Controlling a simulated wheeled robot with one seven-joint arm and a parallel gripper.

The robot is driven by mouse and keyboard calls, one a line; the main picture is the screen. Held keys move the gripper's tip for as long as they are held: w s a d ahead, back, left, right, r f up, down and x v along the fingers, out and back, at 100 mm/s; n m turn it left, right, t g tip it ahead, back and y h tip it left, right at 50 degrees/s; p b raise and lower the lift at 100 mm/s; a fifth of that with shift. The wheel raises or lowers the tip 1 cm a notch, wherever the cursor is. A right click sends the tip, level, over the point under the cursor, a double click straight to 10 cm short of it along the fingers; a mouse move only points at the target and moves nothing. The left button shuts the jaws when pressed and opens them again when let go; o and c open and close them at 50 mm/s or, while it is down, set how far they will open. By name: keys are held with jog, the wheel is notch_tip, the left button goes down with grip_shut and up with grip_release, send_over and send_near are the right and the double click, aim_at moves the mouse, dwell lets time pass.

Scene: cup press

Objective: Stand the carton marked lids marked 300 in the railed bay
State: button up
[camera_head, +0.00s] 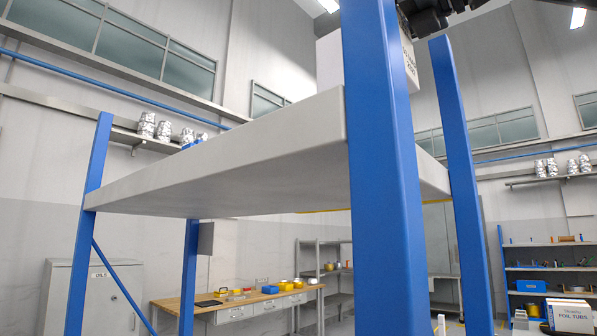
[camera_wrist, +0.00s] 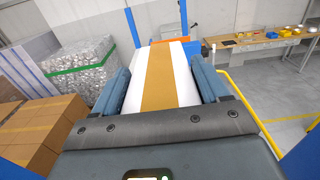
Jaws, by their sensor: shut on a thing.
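My gripper (camera_wrist: 161,84) is shut on a white carton (camera_wrist: 159,62) with a brown tape strip along its top, one pad on each side. In the head view the carton (camera_head: 408,62) shows above the grey shelf (camera_head: 260,150), partly behind a blue post. Dark print shows on its right face, but I cannot read it fully. The dark gripper (camera_head: 428,18) is above it, cut by the top edge. The shelf hides the carton's bottom, so I cannot tell whether it touches the shelf. I cannot clearly make out the railed bay.
Blue posts (camera_head: 388,200) stand close at the shelf's corners. In the wrist view, brown cartons (camera_wrist: 40,130) and a green-strapped silvery bale (camera_wrist: 80,68) lie left. A yellow rail (camera_wrist: 252,112) runs right. A carton marked foil tubs (camera_head: 568,316) stands far lower right.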

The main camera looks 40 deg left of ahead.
aim_at(324, 87)
jog(key=w+a+f+p, duration=0.2)
jog(key=a+f, duration=0.8)
jog(key=a, duration=0.2)
jog(key=shift+w+f+p, duration=0.25)
jog(key=shift+w+p, duration=0.05)
jog(key=shift+w, duration=0.1)
jog(key=shift+a, duration=0.1)
jog(key=o, duration=1.7)
jog(key=shift+f, duration=0.15)
jog(key=d+b, duration=0.1)
jog(key=d, duration=0.2)
jog(key=d+b, duration=0.1)
jog(key=d, duration=0.3)
jog(key=d+b, duration=0.1)
jog(key=d, duration=0.2)
jog(key=shift+s+d, duration=0.2)
jog(key=shift+s, duration=0.15)
jog(key=shift+s+d+b, duration=0.1)
jog(key=shift+d+b, duration=0.25)
jog(key=shift+d, duration=0.45)
